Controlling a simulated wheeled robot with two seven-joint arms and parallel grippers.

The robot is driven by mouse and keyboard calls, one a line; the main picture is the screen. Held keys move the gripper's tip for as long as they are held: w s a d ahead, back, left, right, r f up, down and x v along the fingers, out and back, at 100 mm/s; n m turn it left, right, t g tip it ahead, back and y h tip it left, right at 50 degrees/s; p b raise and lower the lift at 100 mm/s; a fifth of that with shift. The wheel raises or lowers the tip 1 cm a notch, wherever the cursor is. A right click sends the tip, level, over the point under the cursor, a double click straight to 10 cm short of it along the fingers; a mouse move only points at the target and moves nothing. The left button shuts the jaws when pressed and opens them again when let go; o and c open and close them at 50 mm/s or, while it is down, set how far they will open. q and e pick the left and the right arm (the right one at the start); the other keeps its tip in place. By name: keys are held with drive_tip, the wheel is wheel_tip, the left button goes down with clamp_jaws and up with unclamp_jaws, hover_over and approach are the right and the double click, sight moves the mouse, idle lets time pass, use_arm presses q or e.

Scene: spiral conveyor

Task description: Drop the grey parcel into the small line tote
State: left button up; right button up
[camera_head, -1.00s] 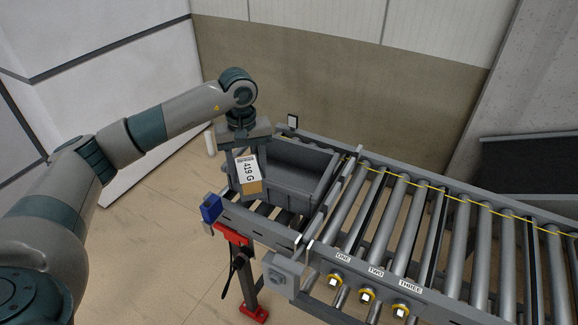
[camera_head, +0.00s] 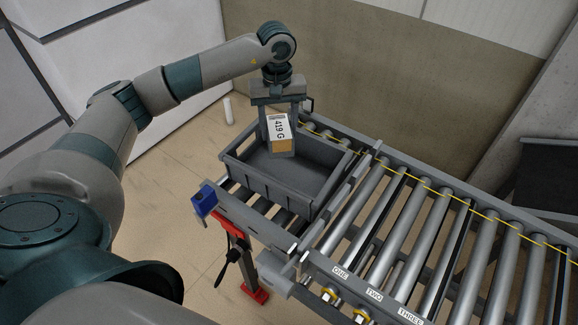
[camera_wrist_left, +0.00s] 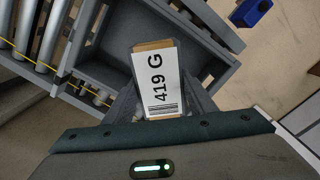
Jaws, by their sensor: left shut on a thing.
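The parcel (camera_head: 279,127) is a small box with a white label reading "419 G" and brown cardboard showing at its ends; little grey shows on it. My left gripper (camera_head: 281,142) is shut on it and points down. The line tote (camera_head: 278,184) is a grey open bin on the rollers, and its visible floor is bare. In the head view the parcel appears over the tote's far part. In the left wrist view the parcel (camera_wrist_left: 158,80) overlaps the tote's interior and wall (camera_wrist_left: 178,35); its exact height is unclear. My right gripper is not in view.
The roller conveyor (camera_head: 408,215) runs to the right, with a yellow cord along it and labels ONE, TWO, THREE on its near rail. A blue block (camera_head: 204,200) and a red bracket (camera_head: 232,226) sit at the tote's near left. Floor is free at left.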

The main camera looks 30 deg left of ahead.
use_arm(q)
drive_tip(key=shift+s, duration=0.1)
drive_tip(key=shift+f+b, duration=0.55)
drive_tip(key=shift+f, duration=2.4)
drive_tip(key=o, duration=1.5)
drive_tip(key=shift+c, duration=0.2)
drive_tip(key=shift+r, duration=0.1)
